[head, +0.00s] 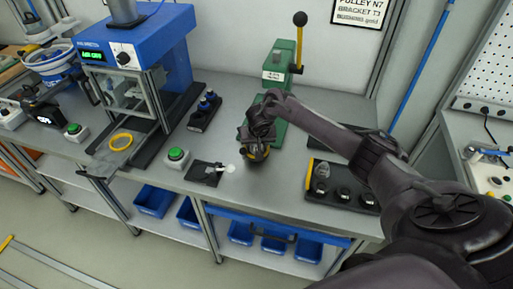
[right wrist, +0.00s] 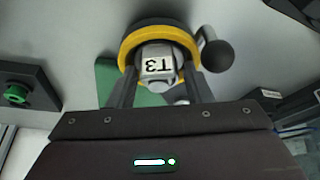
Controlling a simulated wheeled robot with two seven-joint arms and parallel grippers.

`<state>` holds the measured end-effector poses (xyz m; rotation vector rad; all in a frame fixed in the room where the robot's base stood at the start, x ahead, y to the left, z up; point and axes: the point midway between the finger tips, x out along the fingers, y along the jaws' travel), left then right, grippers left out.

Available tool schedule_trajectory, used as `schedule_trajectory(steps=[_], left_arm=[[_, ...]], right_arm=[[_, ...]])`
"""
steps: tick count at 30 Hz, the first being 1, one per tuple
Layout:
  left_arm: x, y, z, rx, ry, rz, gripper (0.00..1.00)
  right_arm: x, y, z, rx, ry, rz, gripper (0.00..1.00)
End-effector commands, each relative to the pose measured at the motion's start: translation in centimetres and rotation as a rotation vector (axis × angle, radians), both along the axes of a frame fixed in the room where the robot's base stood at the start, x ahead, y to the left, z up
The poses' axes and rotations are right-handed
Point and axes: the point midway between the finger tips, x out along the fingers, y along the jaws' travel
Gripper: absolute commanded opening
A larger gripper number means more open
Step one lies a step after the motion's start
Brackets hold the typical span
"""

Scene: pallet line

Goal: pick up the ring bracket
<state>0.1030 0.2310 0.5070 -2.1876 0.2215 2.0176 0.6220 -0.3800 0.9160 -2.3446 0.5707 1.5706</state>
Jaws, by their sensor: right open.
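My right gripper (head: 257,148) is over the bench in front of the green press, pointing down. A yellow ring (right wrist: 127,50) on a dark round body surrounds this block; I take this part to be the ring bracket. I cannot tell whether the fingers touch it. My left gripper is not in view.
The green press (head: 279,72) with its yellow lever stands behind. At left are a blue machine (head: 140,45), another yellow ring (head: 121,142) and a green button (head: 176,156). Blue bins (head: 240,233) sit below.

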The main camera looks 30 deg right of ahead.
Motion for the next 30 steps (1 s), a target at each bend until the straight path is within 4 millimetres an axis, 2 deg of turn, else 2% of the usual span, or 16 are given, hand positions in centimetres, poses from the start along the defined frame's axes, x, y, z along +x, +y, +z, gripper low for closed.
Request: schedule_trajectory(steps=[1, 3, 6, 15, 24, 30], left_arm=[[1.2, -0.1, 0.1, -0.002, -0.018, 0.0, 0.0], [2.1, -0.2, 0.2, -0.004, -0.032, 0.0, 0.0], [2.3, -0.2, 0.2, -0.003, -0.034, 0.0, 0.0], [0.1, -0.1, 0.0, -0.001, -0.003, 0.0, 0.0], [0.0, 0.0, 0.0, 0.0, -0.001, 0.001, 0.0], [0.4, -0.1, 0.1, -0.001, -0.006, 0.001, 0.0]], right_arm=[[0.1, 0.0, 0.0, 0.0, -0.001, 0.001, 0.45], [0.0, 0.0, 0.0, 0.0, -0.001, 0.001, 0.45], [0.0, 0.0, 0.0, 0.0, -0.001, 0.001, 0.43], [0.1, 0.0, 0.1, 0.0, -0.001, 0.0, 0.04], [0.1, 0.0, 0.4, 0.001, -0.002, 0.001, 0.04], [0.2, 0.0, 2.7, 0.001, -0.005, 0.001, 0.04]])
